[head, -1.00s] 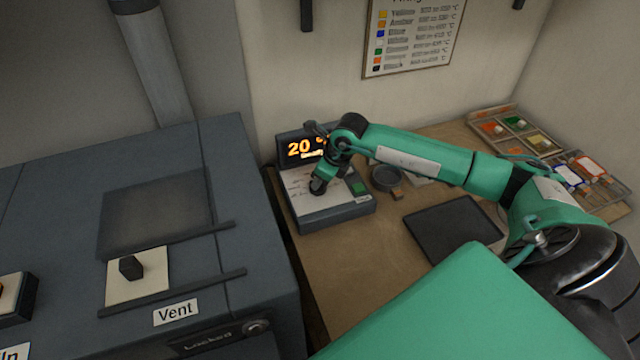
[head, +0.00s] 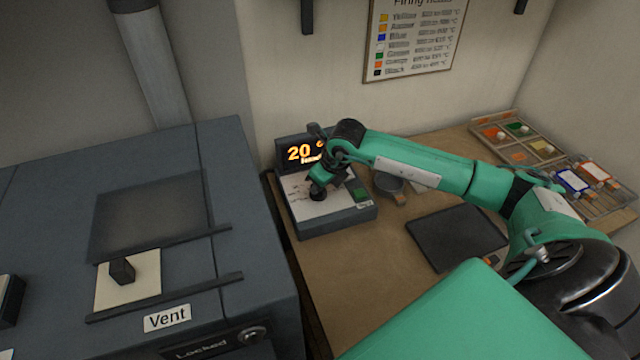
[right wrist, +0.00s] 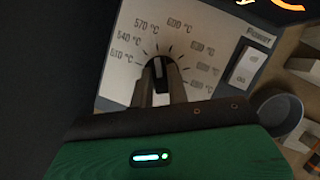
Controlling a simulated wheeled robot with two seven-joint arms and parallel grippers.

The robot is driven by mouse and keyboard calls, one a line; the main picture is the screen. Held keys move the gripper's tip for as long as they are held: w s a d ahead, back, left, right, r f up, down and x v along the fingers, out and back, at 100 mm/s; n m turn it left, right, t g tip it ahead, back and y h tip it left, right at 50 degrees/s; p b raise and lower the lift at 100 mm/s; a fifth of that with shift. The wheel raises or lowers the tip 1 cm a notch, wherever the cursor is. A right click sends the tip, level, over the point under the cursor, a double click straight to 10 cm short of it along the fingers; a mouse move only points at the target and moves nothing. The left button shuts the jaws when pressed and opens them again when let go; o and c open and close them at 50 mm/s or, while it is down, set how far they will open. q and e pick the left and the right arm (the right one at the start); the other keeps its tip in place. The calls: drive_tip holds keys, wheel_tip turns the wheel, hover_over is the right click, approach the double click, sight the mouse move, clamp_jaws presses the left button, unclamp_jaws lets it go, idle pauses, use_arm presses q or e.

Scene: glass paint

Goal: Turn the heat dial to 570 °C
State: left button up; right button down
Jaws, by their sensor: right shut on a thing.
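The heat dial (right wrist: 159,68) is a dark knob on the white face of the control box (head: 345,219). In the right wrist view, printed marks fan around it, with 570 °C (right wrist: 146,29) at its upper left and 600 °C (right wrist: 180,25) at its upper right. The knob lies roughly up and down in that view; its exact setting is hard to tell. My right gripper (right wrist: 160,75) is shut on the dial, one finger on each side. In the head view my right gripper (head: 318,190) covers the dial. My left gripper is not in view.
The orange display (head: 301,151) behind the box reads 20 °C, partly hidden by my arm. A small bowl (head: 388,184) and a dark slab (head: 456,237) lie to the right. The grey kiln (head: 230,250) stands left.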

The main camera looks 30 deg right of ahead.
drive_tip(key=c, duration=1.4)
unclamp_jaws()
drive_tip(key=shift+o, duration=0.2)
drive_tip(key=b+v, duration=0.4)
drive_tip(key=v, duration=1)
drive_tip(key=shift+f, duration=0.1)
